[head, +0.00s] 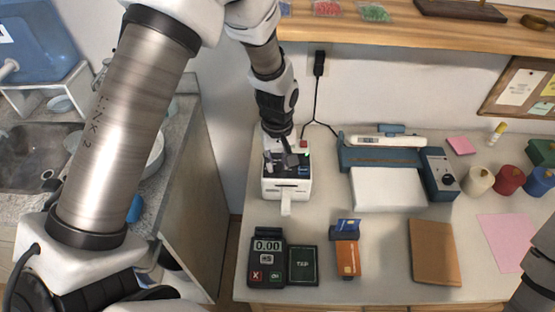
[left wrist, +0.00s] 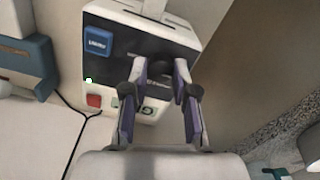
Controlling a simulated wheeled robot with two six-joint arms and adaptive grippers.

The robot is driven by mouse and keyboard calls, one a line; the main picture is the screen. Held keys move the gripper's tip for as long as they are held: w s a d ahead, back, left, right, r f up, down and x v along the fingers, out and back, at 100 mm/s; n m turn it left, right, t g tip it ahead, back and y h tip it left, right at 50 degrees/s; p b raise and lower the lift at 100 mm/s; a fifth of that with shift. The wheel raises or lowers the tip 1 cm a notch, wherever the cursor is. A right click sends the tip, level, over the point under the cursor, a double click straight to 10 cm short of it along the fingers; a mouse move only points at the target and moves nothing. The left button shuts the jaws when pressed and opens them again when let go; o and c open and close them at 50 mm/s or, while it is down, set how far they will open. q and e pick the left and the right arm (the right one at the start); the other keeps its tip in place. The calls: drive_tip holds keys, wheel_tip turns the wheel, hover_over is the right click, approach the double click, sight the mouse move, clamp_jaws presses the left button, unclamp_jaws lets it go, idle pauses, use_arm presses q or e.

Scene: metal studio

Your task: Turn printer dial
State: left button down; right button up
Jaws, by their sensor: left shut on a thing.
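The printer (head: 271,186) is a small white box with a dark top panel, standing at the back left of the counter. It also fills the upper middle of the left wrist view (left wrist: 183,36). My left gripper (head: 285,160) reaches down over its top from behind. In the left wrist view my left gripper (left wrist: 160,72) has its two fingers on either side of the dark round dial (left wrist: 162,61), shut on it. The fingers hide part of the dial, so its setting cannot be read. A blue label, a red button and a lit green lamp show on the printer.
A card terminal (head: 267,246), cards (head: 347,257) and a brown folder (head: 434,252) lie in front. A blue and white sealer-like machine (head: 441,173) stands right of the printer. A wooden shelf (head: 420,38) hangs above. The counter's left edge is close to the printer.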

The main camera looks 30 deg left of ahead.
use_arm(q)
drive_tip(key=shift+s+f+m, duration=0.1)
drive_tip(key=shift+m, duration=0.3)
drive_tip(key=shift+m+p, duration=0.6)
drive_tip(key=m+p, duration=0.1)
drive_tip(key=m, duration=0.2)
drive_tip(key=shift+p, duration=0.3)
drive_tip(key=m+p, duration=0.2)
drive_tip(key=m, duration=0.4)
drive_tip(key=shift+m, duration=0.3)
drive_tip(key=m+p, duration=0.1)
drive_tip(key=m, duration=0.5)
drive_tip(key=m+p, duration=0.1)
drive_tip(key=m, duration=0.5)
drive_tip(key=shift+f, duration=0.1)
